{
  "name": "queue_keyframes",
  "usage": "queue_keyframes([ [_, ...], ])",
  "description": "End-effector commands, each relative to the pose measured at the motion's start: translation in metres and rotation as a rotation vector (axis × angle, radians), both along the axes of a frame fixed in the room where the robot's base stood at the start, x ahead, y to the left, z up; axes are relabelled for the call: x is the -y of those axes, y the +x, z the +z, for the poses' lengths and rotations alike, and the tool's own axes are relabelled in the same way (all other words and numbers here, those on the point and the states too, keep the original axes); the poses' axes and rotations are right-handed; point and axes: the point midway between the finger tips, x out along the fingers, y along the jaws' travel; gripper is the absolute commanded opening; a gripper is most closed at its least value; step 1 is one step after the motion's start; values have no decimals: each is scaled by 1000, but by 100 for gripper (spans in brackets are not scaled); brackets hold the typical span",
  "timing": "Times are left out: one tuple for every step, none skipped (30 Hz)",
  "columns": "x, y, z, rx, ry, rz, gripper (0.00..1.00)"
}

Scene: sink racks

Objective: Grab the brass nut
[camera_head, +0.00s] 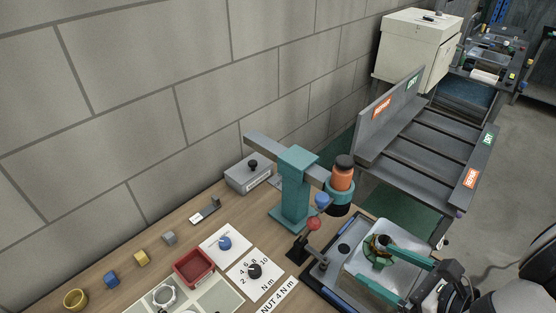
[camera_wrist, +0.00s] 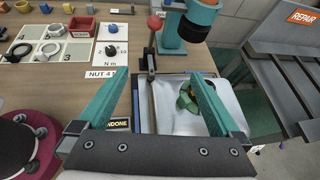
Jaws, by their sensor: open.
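A small brass-coloured piece (camera_head: 380,241) sits in a green round fixture (camera_head: 375,262) on the pale metal tray. It also shows in the wrist view (camera_wrist: 187,92), beside the right finger, partly hidden by it. Its exact shape is too small to tell. A yellow-brass ring (camera_head: 75,299), nut-like, lies on the wooden bench at the far left, well away from my gripper. It shows at the top left of the wrist view (camera_wrist: 23,6). My gripper (camera_wrist: 158,73) is open, with teal fingers wide apart and nothing held. It is over the tray.
A teal stand (camera_head: 293,185) with an orange and black tool (camera_head: 342,180) rises behind the tray. A red-knobbed lever (camera_head: 313,224) stands at the tray's left. A dial card (camera_head: 255,272), red bin (camera_head: 194,267) and small blocks lie leftward. A grey rack (camera_head: 420,150) is beyond.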

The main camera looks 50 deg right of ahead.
Motion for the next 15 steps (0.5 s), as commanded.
queue_keyframes([
  [9, -32, -5, 35, 18, -146, 100],
  [13, -48, -7, 55, 23, -222, 100],
  [17, -67, -9, 76, 29, -304, 100],
  [18, -77, -11, 89, 33, -351, 100],
  [19, -86, -12, 97, 33, -387, 100],
  [20, -92, -13, 106, 35, -419, 100],
  [21, -94, -15, 110, 35, -433, 100],
  [23, -92, -16, 113, 36, -439, 100],
  [28, -86, -19, 114, 36, -440, 100],
  [32, -79, -23, 113, 38, -438, 100],
  [36, -72, -26, 113, 39, -436, 100],
  [43, -62, -31, 113, 39, -432, 100],
  [47, -54, -35, 112, 40, -433, 100],
  [52, -47, -38, 112, 39, -431, 100],
  [58, -39, -42, 112, 38, -431, 100],
])
